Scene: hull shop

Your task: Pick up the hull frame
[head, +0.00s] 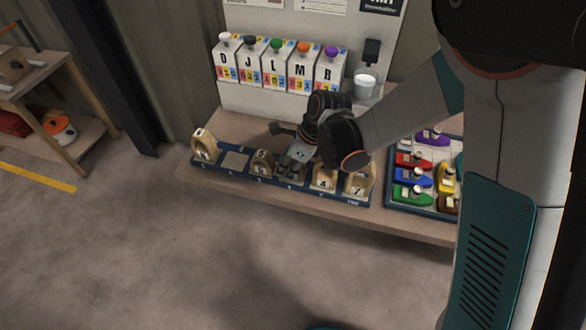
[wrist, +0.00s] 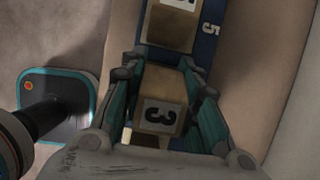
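Wooden hull frames stand in a row on a long blue rack (head: 345,198) with numbered slots. They include one at the left end (head: 204,147), one left of my gripper (head: 262,163), and two at the right (head: 323,180) (head: 358,182). My gripper (head: 291,168) is low over the rack, between the frames beside it. In the wrist view, my gripper's fingers (wrist: 163,95) lie along both sides of a hull frame marked 3 (wrist: 160,85) and appear to press on it. Another hull frame (wrist: 168,28) stands just ahead, beside slot label 5. The held frame's underside is hidden.
A tray of coloured toy boats (head: 413,177) sits right of the rack. Lettered dispensers (head: 272,65) and a cup (head: 366,82) are behind. A wooden shelf (head: 75,115) stands at the left; the floor in front is clear.

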